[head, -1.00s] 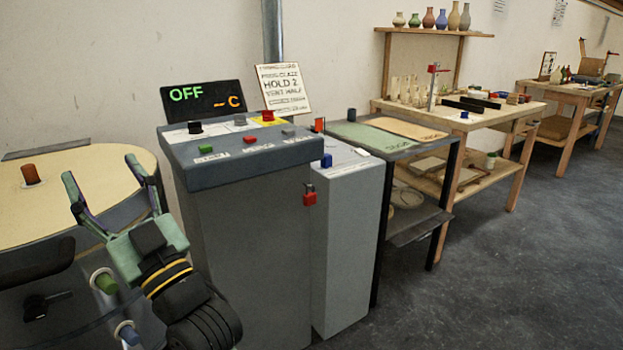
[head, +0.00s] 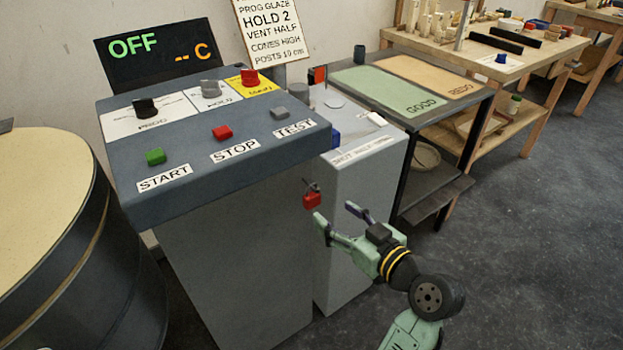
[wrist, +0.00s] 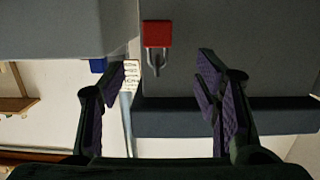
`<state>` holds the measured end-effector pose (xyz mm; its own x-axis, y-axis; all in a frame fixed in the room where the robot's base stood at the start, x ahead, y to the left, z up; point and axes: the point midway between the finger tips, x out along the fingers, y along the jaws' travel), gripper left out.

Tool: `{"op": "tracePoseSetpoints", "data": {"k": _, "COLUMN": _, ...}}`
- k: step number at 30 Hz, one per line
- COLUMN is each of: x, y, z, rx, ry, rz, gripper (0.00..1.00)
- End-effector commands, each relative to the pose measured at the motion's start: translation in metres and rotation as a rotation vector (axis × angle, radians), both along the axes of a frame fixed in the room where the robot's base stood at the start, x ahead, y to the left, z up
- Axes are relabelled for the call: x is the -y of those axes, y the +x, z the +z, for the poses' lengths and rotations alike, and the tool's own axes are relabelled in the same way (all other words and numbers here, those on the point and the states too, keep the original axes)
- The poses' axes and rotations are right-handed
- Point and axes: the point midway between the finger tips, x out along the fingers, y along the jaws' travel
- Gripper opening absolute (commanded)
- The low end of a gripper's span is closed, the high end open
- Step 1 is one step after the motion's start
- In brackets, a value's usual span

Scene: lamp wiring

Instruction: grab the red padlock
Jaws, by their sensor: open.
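The red padlock (head: 312,201) hangs by its grey shackle on the right side of the grey control cabinet (head: 215,255), below the panel's edge. In the wrist view the padlock (wrist: 157,34) shows at the top centre, its shackle toward the gripper, and appears upside down. My gripper (head: 334,212) is open and empty, just right of and slightly below the padlock in the head view. In the wrist view its two purple-padded fingers (wrist: 165,68) stand apart on either side of the picture, with the padlock body ahead of the space between them. Contact is not visible.
The panel holds a green START button (head: 156,156), a red STOP button (head: 222,132) and several knobs. A narrow light-grey box (head: 345,215) stands beside the cabinet. A table with GOOD and REDO mats (head: 385,90) stands behind. The floor at right is clear.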

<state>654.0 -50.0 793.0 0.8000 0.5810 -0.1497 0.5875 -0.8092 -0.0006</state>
Motion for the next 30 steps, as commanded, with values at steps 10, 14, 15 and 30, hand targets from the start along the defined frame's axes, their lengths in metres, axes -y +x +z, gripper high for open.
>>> {"op": "tracePoseSetpoints", "data": {"k": 10, "x": -0.027, "y": 0.038, "z": -0.007, "rx": -0.003, "ry": 0.001, "rz": 0.004, "gripper": 0.57}}
{"op": "tracePoseSetpoints", "data": {"k": 14, "x": -0.031, "y": 0.044, "z": -0.01, "rx": -0.003, "ry": 0.001, "rz": 0.002, "gripper": 0.57}}
{"op": "tracePoseSetpoints", "data": {"k": 15, "x": -0.033, "y": 0.047, "z": -0.01, "rx": -0.003, "ry": 0.001, "rz": 0.002, "gripper": 0.57}}
{"op": "tracePoseSetpoints", "data": {"k": 30, "x": -0.057, "y": 0.086, "z": -0.024, "rx": -0.001, "ry": -0.002, "rz": 0.0, "gripper": 0.57}}
